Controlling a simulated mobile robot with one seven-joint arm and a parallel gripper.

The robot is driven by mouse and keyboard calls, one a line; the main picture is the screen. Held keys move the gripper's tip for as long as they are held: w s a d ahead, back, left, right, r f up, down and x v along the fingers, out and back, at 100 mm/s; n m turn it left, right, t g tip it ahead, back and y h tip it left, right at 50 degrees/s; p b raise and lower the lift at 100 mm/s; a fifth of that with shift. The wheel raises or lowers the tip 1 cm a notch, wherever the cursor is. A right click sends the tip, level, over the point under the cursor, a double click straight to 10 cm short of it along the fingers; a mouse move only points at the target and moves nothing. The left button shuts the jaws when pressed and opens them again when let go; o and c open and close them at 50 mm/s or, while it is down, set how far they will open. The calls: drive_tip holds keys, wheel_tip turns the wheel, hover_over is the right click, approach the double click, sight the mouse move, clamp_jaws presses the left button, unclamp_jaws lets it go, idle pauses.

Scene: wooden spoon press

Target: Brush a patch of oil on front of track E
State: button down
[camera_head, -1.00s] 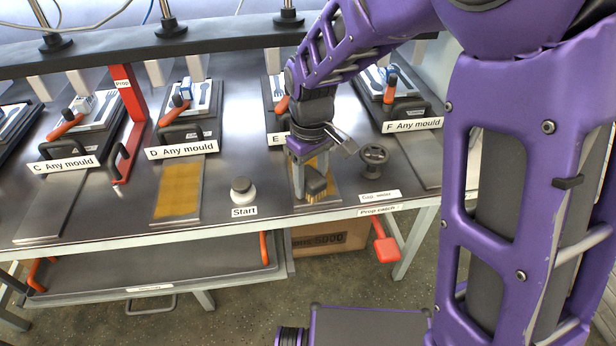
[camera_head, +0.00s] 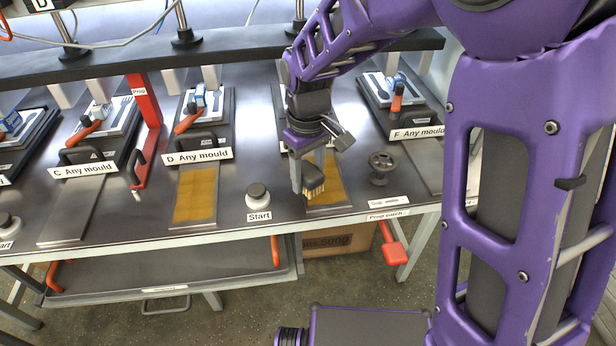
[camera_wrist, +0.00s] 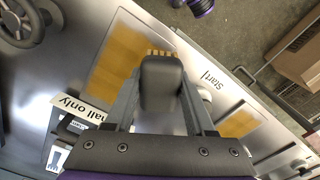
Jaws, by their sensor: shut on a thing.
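My gripper (camera_head: 309,184) is shut on a dark brush (camera_head: 312,175) with pale bristles, over the left side of the front of track E. In the wrist view the brush (camera_wrist: 162,85) sits between the fingers, its bristles at the edge of the yellow oil. A yellow oil patch (camera_head: 334,172) lies on the front of track E, just right of the brush; it also shows in the wrist view (camera_wrist: 122,62). I cannot tell whether the bristles touch the surface. My arm hides most of mould E and its sign; the wrist view shows part of a sign (camera_wrist: 83,113).
Track D (camera_head: 195,192) also bears a yellow patch. A dark handwheel (camera_head: 381,166) stands right of track E. A red prop (camera_head: 144,115) stands between C and D. A red lever (camera_head: 393,248) hangs below the table edge.

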drive_tip(key=shift+r+p, duration=1.35)
drive_tip(key=shift+r, duration=0.65)
